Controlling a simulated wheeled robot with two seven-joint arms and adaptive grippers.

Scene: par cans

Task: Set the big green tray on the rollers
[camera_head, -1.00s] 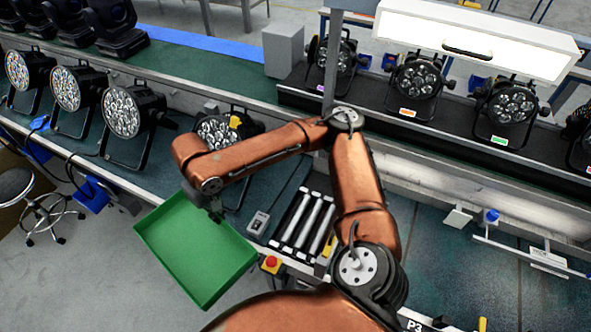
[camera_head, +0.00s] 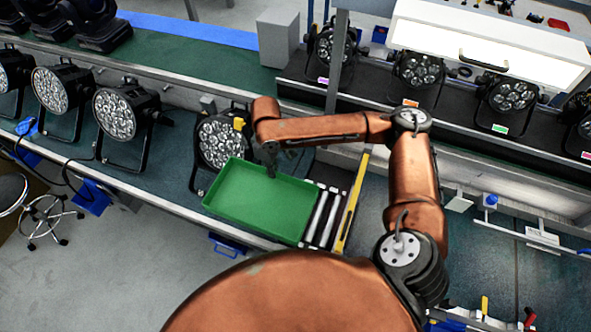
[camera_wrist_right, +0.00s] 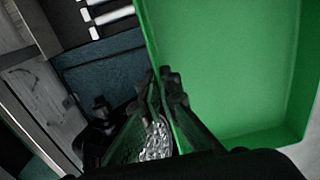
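The big green tray (camera_head: 250,198) is empty and looks roughly level. My right gripper (camera_head: 271,170) is shut on its far rim. In the right wrist view the fingers (camera_wrist_right: 170,88) pinch the wall of the tray (camera_wrist_right: 235,60). The white rollers (camera_head: 322,215) show just right of the tray in the head view, and the tray covers their left part. I cannot tell whether the tray touches them or hangs above. The rollers also show in the wrist view (camera_wrist_right: 108,16), apart from the gripped wall. My left gripper is not in view.
A par can (camera_head: 220,140) stands on the bench right behind the tray's far left corner. A yellow strip (camera_head: 350,215) edges the rollers' right side. More par cans (camera_head: 120,113) stand to the left. A grey post (camera_head: 336,65) rises behind my arm.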

